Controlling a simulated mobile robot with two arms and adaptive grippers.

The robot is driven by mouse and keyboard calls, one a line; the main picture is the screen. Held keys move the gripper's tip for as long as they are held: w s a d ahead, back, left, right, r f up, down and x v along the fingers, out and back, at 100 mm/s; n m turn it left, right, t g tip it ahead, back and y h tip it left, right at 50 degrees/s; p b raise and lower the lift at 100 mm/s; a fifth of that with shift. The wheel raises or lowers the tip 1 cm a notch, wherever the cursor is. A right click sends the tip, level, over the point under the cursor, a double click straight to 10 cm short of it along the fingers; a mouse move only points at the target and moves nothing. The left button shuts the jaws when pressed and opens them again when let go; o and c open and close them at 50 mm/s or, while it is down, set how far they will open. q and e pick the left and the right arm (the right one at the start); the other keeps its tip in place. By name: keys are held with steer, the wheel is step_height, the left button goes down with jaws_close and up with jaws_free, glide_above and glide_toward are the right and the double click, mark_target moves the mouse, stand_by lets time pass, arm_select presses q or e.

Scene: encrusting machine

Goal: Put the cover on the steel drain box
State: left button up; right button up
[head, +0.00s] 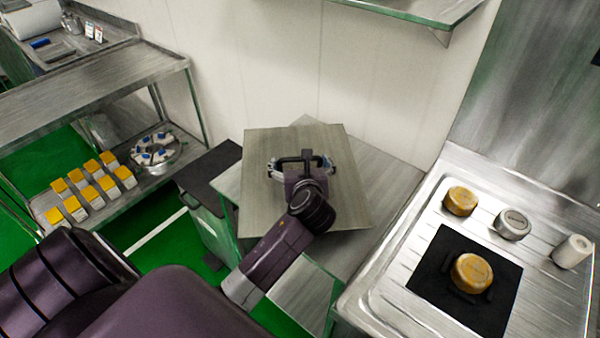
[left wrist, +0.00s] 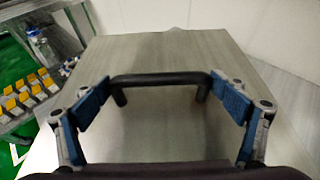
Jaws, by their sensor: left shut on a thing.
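The cover (head: 262,205) is a flat square steel plate with a black bar handle (head: 300,159). It shows in the middle of the head view, turned at an angle to the steel table under it. My left gripper (head: 302,170) is over the plate and shut on the handle. In the left wrist view the handle (left wrist: 160,79) stands between the blue-padded fingers, and the plate (left wrist: 150,50) fills the middle. I cannot make out the steel drain box; the cover and my arm hide what is beneath. I cannot tell whether the cover rests on something. My right gripper is not in view.
The steel table (head: 392,190) extends beyond the cover on the right. A dark-topped bin (head: 212,178) stands left of it. At right, a steel counter (head: 385,300) holds round yellow and grey pieces and a black mat (head: 430,285). At left, a shelf holds several yellow-topped containers (head: 92,184).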

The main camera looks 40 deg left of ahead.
arm_select(q)
steer(key=shift+w+f, duration=0.1)
steer(key=shift+f, duration=1.65)
steer(key=shift+f, duration=0.1)
steer(key=o, duration=1.9)
steer(key=shift+f, duration=0.15)
